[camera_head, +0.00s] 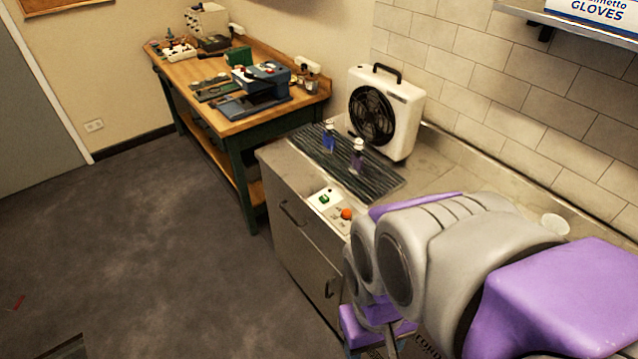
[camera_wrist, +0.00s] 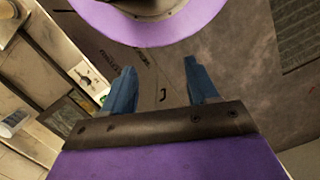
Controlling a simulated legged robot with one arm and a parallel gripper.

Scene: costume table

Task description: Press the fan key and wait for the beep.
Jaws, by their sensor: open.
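A small pale key panel (camera_head: 331,207) lies on the front edge of the metal counter. It has a green key (camera_head: 324,198) and an orange-red round key (camera_head: 347,214); their labels are too small to read. The white box fan (camera_head: 385,110) with a black round grille stands behind, against the tiled wall. My gripper (camera_wrist: 159,66) is open, with its two blue fingers apart and nothing between them. In the wrist view, part of the panel (camera_wrist: 103,97) shows beside the left finger.
Two small bottles, one blue (camera_head: 328,140) and one purple (camera_head: 357,158), stand on a dark ribbed mat (camera_head: 375,183) between panel and fan. A white cup (camera_head: 555,223) stands at the right. A cluttered wooden workbench (camera_head: 235,122) is at the back left.

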